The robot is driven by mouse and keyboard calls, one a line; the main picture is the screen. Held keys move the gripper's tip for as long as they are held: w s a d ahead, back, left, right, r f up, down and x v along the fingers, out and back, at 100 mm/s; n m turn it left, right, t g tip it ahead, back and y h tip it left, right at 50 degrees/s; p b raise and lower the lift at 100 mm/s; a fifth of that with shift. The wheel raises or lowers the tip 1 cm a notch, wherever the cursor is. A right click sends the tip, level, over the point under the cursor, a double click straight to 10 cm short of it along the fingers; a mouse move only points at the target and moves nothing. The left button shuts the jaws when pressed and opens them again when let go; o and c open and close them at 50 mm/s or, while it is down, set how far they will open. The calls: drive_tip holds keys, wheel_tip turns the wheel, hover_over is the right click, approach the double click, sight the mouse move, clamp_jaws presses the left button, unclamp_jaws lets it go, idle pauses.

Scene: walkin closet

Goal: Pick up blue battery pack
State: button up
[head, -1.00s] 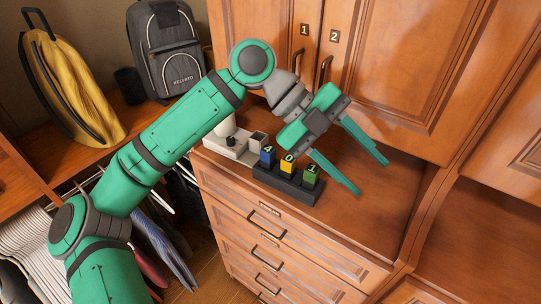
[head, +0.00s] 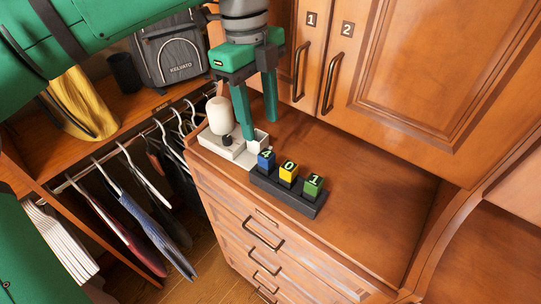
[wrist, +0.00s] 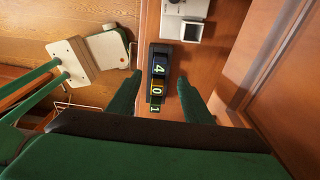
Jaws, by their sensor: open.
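The blue battery pack (head: 266,160), marked 4, stands in a dark holder (head: 292,198) on the cabinet top. It is at the left end of a row, beside a yellow pack (head: 288,172) marked 0 and a green pack (head: 313,186) marked 1. My gripper (head: 260,128) is open and empty, pointing down above and behind the blue pack in the head view. In the wrist view the blue pack (wrist: 160,68) shows between the two spread fingers of my gripper (wrist: 160,76), apart from both.
A white device (head: 232,146) with a rounded top stands left of the holder, close to my fingers. Cabinet doors (head: 400,70) with handles rise behind. The cabinet top (head: 375,205) is clear to the right. Clothes on hangers (head: 130,225) hang at the left.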

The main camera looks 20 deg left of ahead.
sight(266, 153)
drive_tip(key=f, duration=0.3)
drive_tip(key=d+f, duration=0.1)
drive_tip(key=f, duration=0.6)
drive_tip(key=shift+s+d+f, duration=0.25)
drive_tip(key=shift+d+f, duration=0.05)
clamp_jaws()
